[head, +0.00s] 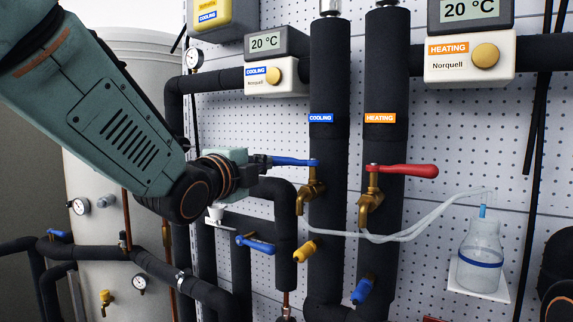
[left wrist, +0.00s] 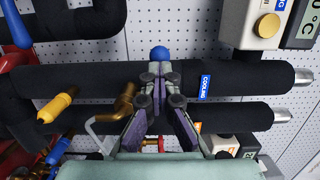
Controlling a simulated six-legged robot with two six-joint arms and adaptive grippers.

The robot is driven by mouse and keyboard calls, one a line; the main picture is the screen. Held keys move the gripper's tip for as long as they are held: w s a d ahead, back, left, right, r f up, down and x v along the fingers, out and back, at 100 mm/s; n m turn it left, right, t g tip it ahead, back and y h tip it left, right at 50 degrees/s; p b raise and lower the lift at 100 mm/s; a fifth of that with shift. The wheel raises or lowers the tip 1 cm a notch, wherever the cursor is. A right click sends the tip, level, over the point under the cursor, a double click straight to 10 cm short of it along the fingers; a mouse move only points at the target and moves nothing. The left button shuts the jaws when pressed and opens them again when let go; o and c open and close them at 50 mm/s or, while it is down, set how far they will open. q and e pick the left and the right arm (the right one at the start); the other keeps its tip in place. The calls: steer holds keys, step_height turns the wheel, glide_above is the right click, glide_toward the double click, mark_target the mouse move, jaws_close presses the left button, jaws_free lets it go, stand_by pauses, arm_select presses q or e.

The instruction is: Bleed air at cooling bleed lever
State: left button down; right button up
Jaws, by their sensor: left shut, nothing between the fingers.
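The cooling bleed lever (head: 297,162) is the blue handle on a brass valve (head: 311,192) on the pipe labelled COOLING (head: 329,90). It points left, roughly level. My left gripper (head: 266,162) is at the lever's free end, with its fingers shut and nothing between them. In the left wrist view, the fingertips (left wrist: 160,72) meet just short of the lever's blue rounded end (left wrist: 160,53). I cannot tell whether they touch it. Part of the lever is hidden behind the fingers there. My right gripper is not in view.
A red lever (head: 408,170) on the HEATING pipe (head: 386,75) is close on the right. Clear hoses (head: 400,236) run to a bottle (head: 478,262) on a small shelf.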

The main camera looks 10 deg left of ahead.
arm_select(q)
steer(key=shift+w, duration=0.75)
steer(key=shift+d, duration=0.1)
steer(key=shift+w, duration=0.1)
steer(key=shift+x, duration=1.3)
steer(key=c, duration=1.9)
jaws_free()
steer(key=shift+w, duration=0.1)
steer(key=o, duration=0.5)
steer(key=shift+c, duration=0.2)
